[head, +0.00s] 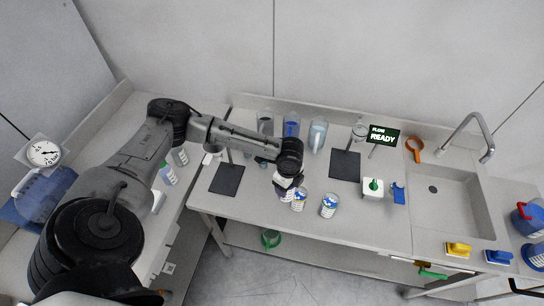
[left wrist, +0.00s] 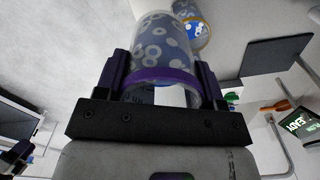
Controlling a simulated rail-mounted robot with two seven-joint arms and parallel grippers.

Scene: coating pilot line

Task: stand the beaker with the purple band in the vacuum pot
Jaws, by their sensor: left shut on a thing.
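My left gripper (head: 287,182) is over the front of the middle bench in the head view. In the left wrist view, its two fingers (left wrist: 160,74) are shut on the sides of a clear beaker with a purple band (left wrist: 165,30). The beaker has pale round marks, and the band sits between the fingers. In the head view the gripper largely hides the beaker. A blue see-through vessel (head: 38,198) stands on the left bench beside a round dial gauge (head: 44,153); I cannot tell for certain that it is the vacuum pot. My right gripper is not in view.
Several beakers (head: 318,135) line the back. Dark mats (head: 227,180) (head: 345,164) lie on the bench. Bottles (head: 167,174) stand on the left bench. A gap separates the benches. A sink (head: 450,200) is at right.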

